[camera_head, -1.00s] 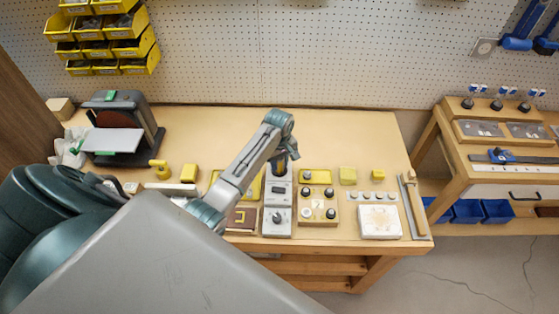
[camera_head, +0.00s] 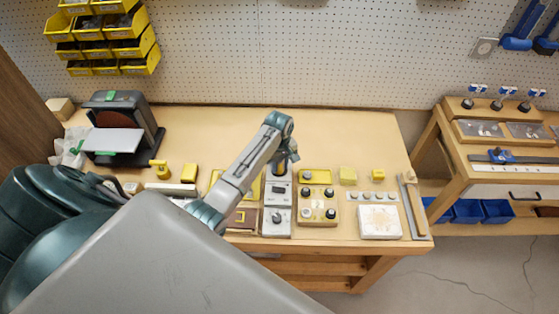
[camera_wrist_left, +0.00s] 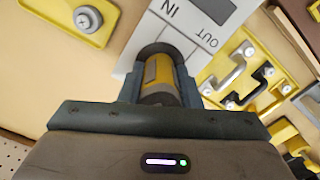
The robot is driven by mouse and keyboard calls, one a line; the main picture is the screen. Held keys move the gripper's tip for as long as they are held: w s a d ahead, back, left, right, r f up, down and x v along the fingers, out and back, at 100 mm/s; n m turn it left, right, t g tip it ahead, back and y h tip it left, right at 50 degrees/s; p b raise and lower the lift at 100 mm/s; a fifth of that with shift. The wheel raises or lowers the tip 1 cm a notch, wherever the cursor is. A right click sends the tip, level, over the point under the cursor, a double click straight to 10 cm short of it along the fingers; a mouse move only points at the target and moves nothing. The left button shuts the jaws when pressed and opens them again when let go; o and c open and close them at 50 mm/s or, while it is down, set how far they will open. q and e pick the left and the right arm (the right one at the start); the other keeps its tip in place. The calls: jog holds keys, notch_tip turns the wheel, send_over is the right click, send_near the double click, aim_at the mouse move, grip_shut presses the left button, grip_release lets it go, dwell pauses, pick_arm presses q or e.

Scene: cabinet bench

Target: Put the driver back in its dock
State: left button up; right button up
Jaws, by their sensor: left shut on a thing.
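My left gripper (camera_head: 280,168) is over the back end of a pale grey panel (camera_head: 278,196) on the bench. In the left wrist view the gripper (camera_wrist_left: 158,88) is shut on the driver (camera_wrist_left: 156,74), a short yellow and dark grey cylinder. The driver's far end points at the panel (camera_wrist_left: 190,30), which is marked IN and OUT and appears to be the dock. Whether the driver touches the panel or sits in an opening cannot be told, as its tip is hidden. My right gripper is not in view.
A sander (camera_head: 120,128) is at the back left. The back middle of the bench is clear.

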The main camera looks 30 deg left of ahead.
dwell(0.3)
pick_arm(q)
jog(key=o, duration=1.3)
jog(key=shift+c, duration=0.2)
jog(key=shift+r, duration=3.5)
jog(key=shift+s+d+f, duration=0.1)
